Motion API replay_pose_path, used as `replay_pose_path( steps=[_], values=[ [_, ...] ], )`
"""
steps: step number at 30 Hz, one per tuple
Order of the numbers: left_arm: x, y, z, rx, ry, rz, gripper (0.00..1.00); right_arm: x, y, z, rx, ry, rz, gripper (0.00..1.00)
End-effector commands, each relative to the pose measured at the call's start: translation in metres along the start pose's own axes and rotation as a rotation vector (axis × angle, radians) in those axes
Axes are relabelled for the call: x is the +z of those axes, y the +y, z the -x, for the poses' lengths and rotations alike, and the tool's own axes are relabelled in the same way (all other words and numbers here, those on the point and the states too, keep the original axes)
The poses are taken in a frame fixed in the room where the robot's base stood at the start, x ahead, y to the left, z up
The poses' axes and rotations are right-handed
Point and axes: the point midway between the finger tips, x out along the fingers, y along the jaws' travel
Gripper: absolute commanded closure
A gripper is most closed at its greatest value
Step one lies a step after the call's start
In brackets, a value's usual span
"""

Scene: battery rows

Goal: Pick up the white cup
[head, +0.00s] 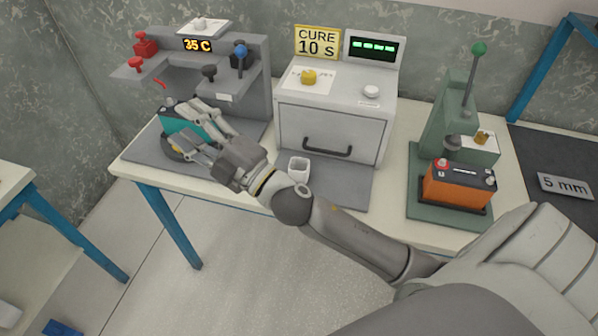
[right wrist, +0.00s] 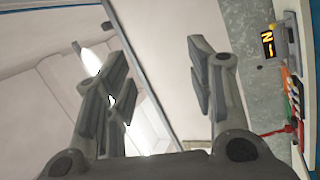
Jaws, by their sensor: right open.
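The white cup (head: 299,168) is a small square-sided cup, standing upright on the grey mat in front of the curing oven. My right gripper (head: 183,132) is left of the cup, in front of the teal battery (head: 188,122) at the grey test station. Its fingers are spread and apart from the cup, and my wrist lies between them and it. In the right wrist view the open fingers (right wrist: 160,85) have nothing between them; the cup does not show there. My left gripper is in neither view.
The white oven (head: 331,120) with a drawer handle stands behind the cup. The grey station (head: 240,75) reads 35 C. An orange battery (head: 459,186) sits in a green press (head: 450,130) at right. My right forearm crosses the table's front edge.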

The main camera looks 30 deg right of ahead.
Motion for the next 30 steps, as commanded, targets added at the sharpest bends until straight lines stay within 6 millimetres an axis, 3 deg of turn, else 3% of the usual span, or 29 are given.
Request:
replay_pose_path(
  steps=[3, 6, 9, 13, 17, 20, 24, 27, 30],
  values=[
    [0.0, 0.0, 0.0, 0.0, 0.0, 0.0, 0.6, -0.048, 0.002, -0.017, 0.01, 0.292, 0.242, 0.5],
    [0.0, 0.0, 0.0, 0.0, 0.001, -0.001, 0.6, -0.08, -0.013, -0.017, -0.02, 0.528, 0.441, 0.5],
    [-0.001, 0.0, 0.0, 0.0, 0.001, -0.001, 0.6, -0.095, -0.039, -0.008, -0.086, 0.753, 0.642, 0.5],
    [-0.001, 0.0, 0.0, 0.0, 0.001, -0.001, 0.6, -0.082, -0.078, 0.013, -0.235, 1.019, 0.893, 0.5],
    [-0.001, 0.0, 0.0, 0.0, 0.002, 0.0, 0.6, -0.033, -0.107, 0.038, -0.461, 1.246, 1.12, 0.5],
    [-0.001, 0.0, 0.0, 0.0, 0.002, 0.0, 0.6, 0.023, -0.114, 0.06, -0.688, 1.385, 1.264, 0.5],
    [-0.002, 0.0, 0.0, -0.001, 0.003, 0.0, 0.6, 0.107, -0.095, 0.089, -1.043, 1.504, 1.386, 0.5],
    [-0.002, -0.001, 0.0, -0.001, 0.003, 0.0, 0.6, 0.154, -0.069, 0.108, -1.27, 1.539, 1.415, 0.5],
    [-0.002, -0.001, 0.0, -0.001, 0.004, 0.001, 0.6, 0.185, -0.045, 0.122, -1.439, 1.548, 1.415, 0.5]
  ],
)
